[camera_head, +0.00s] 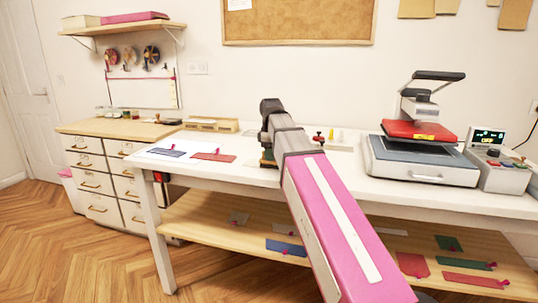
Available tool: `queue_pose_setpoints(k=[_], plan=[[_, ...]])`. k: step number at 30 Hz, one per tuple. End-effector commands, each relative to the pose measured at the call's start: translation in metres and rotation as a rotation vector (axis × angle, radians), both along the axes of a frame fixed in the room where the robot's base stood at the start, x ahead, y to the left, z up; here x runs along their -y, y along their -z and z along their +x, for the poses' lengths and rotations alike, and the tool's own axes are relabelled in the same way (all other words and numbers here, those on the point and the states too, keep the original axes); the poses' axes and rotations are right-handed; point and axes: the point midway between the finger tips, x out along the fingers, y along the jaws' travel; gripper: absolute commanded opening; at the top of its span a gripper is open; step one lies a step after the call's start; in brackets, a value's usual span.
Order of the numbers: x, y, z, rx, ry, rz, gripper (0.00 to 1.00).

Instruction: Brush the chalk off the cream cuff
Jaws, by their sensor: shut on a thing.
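My gripper (264,139) is above the left-middle part of the white worktable (345,190), largely hidden behind my pink arm and dark wrist. It is shut on a small brown and green thing (267,158), close to the tabletop; this could be the brush, but too little shows to be sure.
A blue piece (166,152) and a red piece (213,157) lie at the table's left. A red and grey heat press (420,150) and a control box (496,172) fill the right. Small items (318,138) stand behind my wrist. Several coloured pieces lie on the lower shelf (205,240).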

Motion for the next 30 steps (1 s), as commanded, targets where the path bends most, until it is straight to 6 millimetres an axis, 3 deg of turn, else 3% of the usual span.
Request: queue_pose_setpoints(k=[30], plan=[[0.023, 0.001, -0.01, 0.0, 0.0, -0.001, 0.0]])
